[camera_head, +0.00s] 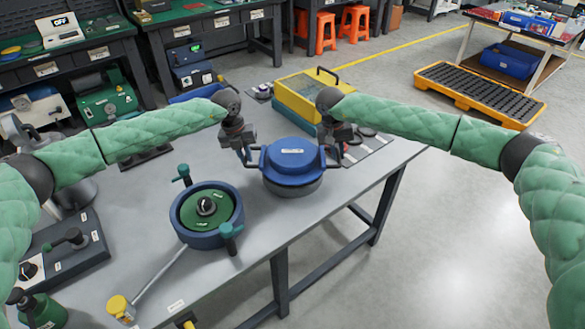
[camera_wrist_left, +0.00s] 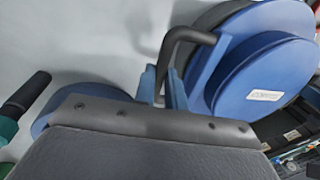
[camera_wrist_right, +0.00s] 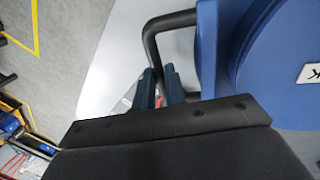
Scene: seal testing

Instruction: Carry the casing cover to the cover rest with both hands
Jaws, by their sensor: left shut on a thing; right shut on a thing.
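The casing cover (camera_head: 292,151) is a blue round lid with a dark bar handle on each side and a white label. It also shows in the left wrist view (camera_wrist_left: 240,85) and the right wrist view (camera_wrist_right: 290,60). My left gripper (camera_head: 248,156) is shut on its left handle (camera_wrist_left: 185,36). My right gripper (camera_head: 334,153) is shut on its right handle (camera_wrist_right: 152,38). The cover looks level. A grey round base, probably the cover rest (camera_head: 294,189), shows directly below it; I cannot tell whether they touch.
The open blue casing (camera_head: 176,212), with a green inside and teal clamp handles, stands to the left on the grey table (camera_head: 262,232). A yellow case (camera_head: 297,98) stands behind the cover. A dark panel (camera_head: 368,148) with round parts lies to the right. The table's front edge is close.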

